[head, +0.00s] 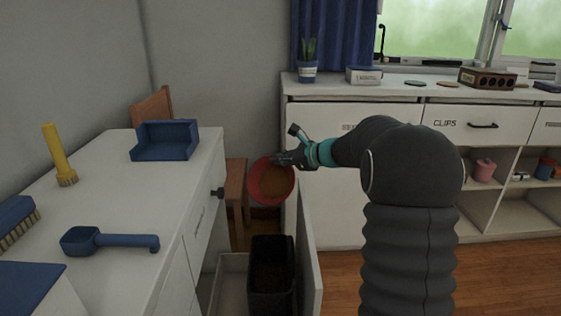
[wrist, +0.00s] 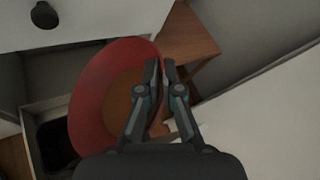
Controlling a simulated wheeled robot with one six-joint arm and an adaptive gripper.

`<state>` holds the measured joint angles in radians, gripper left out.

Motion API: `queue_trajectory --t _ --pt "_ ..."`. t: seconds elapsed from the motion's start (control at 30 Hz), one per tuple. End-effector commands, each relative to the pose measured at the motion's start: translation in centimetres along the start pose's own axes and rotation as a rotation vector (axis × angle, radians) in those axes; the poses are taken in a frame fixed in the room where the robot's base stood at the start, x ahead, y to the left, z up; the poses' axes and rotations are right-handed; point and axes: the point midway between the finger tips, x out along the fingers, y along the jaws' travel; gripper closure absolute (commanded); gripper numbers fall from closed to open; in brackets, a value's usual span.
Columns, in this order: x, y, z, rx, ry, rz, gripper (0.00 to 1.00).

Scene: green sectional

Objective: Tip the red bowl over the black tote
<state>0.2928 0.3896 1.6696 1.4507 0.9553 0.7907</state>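The red bowl (head: 256,181) hangs in the air at the end of my arm, tilted so that its inside faces my head camera. A brown-orange layer shows inside it. My gripper (head: 281,159) is shut on the bowl's rim; in the wrist view the fingers (wrist: 160,68) pinch the right edge of the bowl (wrist: 90,98). The black tote (head: 270,302) stands below the bowl in a pulled-out drawer, with something dark brown inside. In the wrist view the tote (wrist: 52,150) shows partly, at the lower left, behind the bowl.
The open drawer's white front panel (head: 309,260) rises right of the tote. The white desk (head: 115,200) at left holds a blue scoop (head: 108,241), a blue tray (head: 165,142) and a yellow flashlight (head: 60,155). A wooden chair (head: 236,190) stands behind the bowl.

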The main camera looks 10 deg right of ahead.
Motion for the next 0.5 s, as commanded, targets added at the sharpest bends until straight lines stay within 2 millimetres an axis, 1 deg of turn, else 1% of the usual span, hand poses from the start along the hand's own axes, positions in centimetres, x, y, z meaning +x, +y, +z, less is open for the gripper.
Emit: queue_trajectory --t 0.5 --pt "-0.7 1.1 1.8 -0.142 -0.002 -0.061 1.0"
